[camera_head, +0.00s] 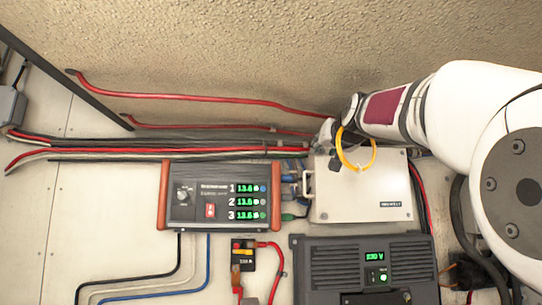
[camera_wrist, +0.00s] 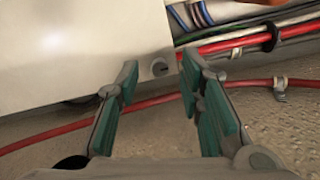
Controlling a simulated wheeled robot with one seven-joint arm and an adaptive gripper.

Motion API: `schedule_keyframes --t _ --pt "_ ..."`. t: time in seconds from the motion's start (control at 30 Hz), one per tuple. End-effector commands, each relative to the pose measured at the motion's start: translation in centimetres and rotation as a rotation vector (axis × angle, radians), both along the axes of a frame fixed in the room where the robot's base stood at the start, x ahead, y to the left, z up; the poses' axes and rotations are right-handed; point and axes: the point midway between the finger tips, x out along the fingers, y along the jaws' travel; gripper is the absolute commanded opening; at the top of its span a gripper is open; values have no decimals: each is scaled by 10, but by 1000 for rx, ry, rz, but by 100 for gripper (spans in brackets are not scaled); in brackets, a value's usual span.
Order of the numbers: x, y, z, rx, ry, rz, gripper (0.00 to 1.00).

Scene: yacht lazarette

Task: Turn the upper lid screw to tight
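The white box (camera_head: 370,205) with its lid is mounted on the wall panel, and my arm reaches over its upper edge from the right. My gripper (camera_head: 328,140) is at the box's upper left corner, small and partly unclear there. In the wrist view my gripper (camera_wrist: 158,75) has two teal-padded fingers spread apart. A small round lid screw (camera_wrist: 160,68) shows at the corner of the white box (camera_wrist: 80,45), between the fingertips. The fingers appear not to be closed on it. Its slot angle is too small to read surely. In the head view the screw is hidden.
Red and other cables (camera_head: 215,150) run along the wall to the box's left. A display unit (camera_head: 219,197) stands left of the box, and a dark inverter (camera_head: 365,268) below it. A yellow loop (camera_head: 357,166) hangs before the box. In the wrist view a red cable (camera_wrist: 60,135) passes behind the fingers.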

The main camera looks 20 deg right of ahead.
Motion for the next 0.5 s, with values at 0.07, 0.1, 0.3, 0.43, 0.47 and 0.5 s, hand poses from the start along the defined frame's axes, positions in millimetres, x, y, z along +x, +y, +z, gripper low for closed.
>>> schedule_keyframes --t 0.07,0.1,0.3,0.43,0.47,0.5 --pt "4 -1 0 0 0 1 34" --pt "5 -1 0 0 0 0 34" --pt "7 -1 0 0 0 0 34" --pt "6 -1 0 0 0 0 25" --pt "6 -1 0 0 0 0 19" --pt "6 -1 0 0 0 0 10"
